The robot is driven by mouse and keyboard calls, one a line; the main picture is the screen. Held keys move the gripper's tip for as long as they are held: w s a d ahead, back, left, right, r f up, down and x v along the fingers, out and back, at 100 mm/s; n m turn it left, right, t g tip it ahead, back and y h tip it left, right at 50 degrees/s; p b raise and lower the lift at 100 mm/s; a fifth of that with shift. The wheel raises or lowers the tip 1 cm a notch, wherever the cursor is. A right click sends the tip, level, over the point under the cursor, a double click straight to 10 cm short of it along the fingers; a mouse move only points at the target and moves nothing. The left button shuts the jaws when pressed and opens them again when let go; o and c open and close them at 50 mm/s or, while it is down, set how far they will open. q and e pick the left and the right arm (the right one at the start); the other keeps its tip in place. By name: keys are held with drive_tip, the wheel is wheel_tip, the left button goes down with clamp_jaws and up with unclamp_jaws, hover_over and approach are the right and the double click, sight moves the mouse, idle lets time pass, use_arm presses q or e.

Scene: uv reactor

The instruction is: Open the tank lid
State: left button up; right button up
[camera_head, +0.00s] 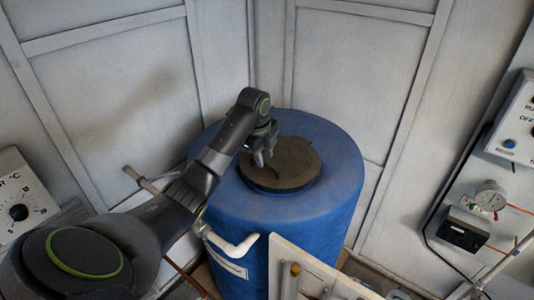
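A blue tank (318,222) stands in the corner of the room, in the middle of the head view. Its round dark brown lid (290,172) lies flat on the tank's top. My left arm reaches in from the left, and my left gripper (263,160) points down at the lid's left edge. Its two fingers look slightly apart with nothing seen between them. I cannot tell whether the fingertips touch the lid. My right gripper is not in view.
A white pipe (232,246) bends at the tank's front. A pale panel (312,272) stands before the tank at the lower right. A control box (515,125) and a gauge (490,197) are at the right wall. A dial panel (22,205) is at the far left. Walls stand close behind the tank.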

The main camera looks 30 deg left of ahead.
use_arm(q)
drive_tip(key=shift+w+f, duration=0.1)
drive_tip(key=shift+f, duration=0.4)
drive_tip(key=shift+w+a+f, duration=0.15)
drive_tip(key=shift+f, duration=0.1)
drive_tip(key=shift+a+f, duration=0.1)
drive_tip(key=shift+c, duration=0.6)
drive_tip(key=c, duration=0.5)
clamp_jaws()
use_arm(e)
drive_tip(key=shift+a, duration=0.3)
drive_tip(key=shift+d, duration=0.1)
